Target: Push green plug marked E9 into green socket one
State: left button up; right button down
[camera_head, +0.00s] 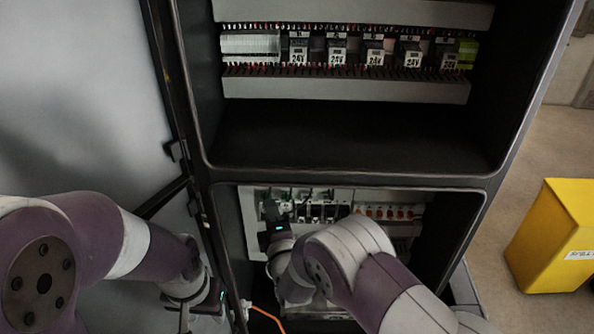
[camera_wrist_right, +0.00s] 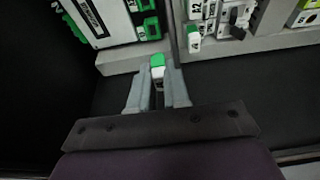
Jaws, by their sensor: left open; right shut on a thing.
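My right gripper (camera_wrist_right: 158,92) is shut on a small green plug with a white lower part (camera_wrist_right: 157,62), seen between the fingertips in the right wrist view. Its marking is not readable. Green sockets (camera_wrist_right: 149,28) sit on the white module just ahead and slightly left of the plug; a gap seems to separate them, and I cannot read which is socket one. In the head view my right gripper (camera_head: 273,213) reaches into the left part of the lower cabinet bay, its tips dark and unclear. My left gripper (camera_head: 190,315) is open and empty at the lower left, outside the cabinet.
Another green and white plug (camera_wrist_right: 194,38) hangs at the neighbouring module to the right. Orange-marked breakers (camera_head: 388,212) line the lower bay. The upper bay holds several 24V modules (camera_head: 337,55). An orange cable (camera_head: 267,316) lies below. A yellow bin (camera_head: 556,238) stands right.

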jog(key=shift+a+r, duration=0.25)
jog(key=shift+a, duration=0.25)
jog(key=shift+a+r, duration=0.25)
jog(key=shift+a, duration=0.2)
jog(key=shift+w+f+b, duration=0.1)
jog(key=shift+w+b, duration=0.2)
jog(key=shift+w, duration=0.05)
jog(key=w+b, duration=0.3)
jog(key=w, duration=0.3)
jog(key=shift+w+b, duration=0.5)
jog(key=shift+w, duration=0.35)
